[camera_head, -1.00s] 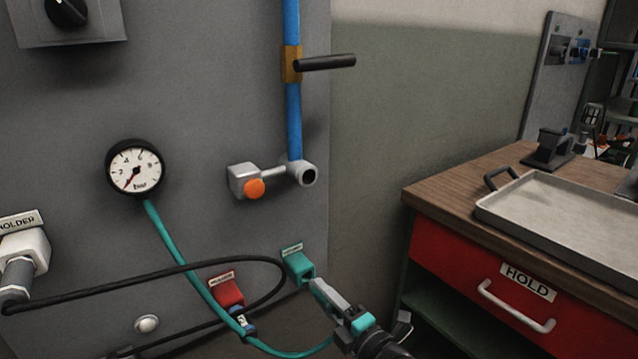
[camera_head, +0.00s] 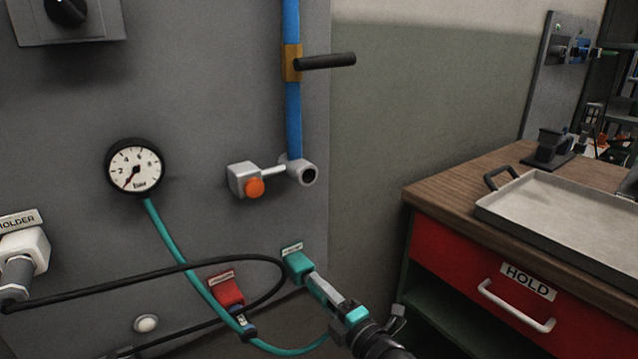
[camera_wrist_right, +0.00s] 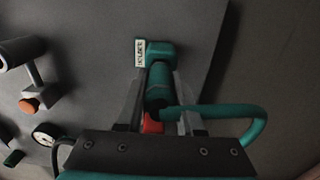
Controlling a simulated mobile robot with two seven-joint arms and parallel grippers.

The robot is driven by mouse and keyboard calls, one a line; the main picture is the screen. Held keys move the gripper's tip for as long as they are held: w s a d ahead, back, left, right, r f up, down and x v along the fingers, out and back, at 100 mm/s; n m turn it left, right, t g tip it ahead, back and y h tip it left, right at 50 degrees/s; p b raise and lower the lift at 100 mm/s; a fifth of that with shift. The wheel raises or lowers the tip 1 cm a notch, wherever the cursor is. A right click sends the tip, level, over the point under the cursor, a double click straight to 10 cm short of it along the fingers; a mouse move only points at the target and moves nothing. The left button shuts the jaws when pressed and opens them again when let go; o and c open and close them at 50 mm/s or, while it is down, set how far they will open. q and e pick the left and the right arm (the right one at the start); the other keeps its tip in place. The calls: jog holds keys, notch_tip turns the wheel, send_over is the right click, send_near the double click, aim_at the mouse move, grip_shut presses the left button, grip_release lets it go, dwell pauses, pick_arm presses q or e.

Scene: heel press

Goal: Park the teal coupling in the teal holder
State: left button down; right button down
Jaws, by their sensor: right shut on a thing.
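The teal holder (camera_head: 297,266) is a small block low on the grey panel near its right edge, with a white label above it. It also shows in the right wrist view (camera_wrist_right: 160,53). My right gripper (camera_head: 326,293) is shut on the teal coupling (camera_wrist_right: 157,88), a dark teal cylinder with a teal hose leaving its side. The coupling's front end is in line with the holder and appears to meet it; how deep it sits cannot be told. In the head view the gripper mostly hides the coupling. My left gripper is not in view.
A red holder (camera_head: 225,288) sits left of the teal one. The teal hose (camera_head: 176,248) hangs from the gauge (camera_head: 135,167), and a black cable (camera_head: 190,265) loops nearby. A red bench (camera_head: 470,262) with a tray (camera_head: 570,212) stands at the right.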

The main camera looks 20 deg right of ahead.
jog(key=shift+w+a, duration=0.2)
jog(key=shift+w, duration=0.45)
jog(key=shift+c, duration=2.3)
grip_release()
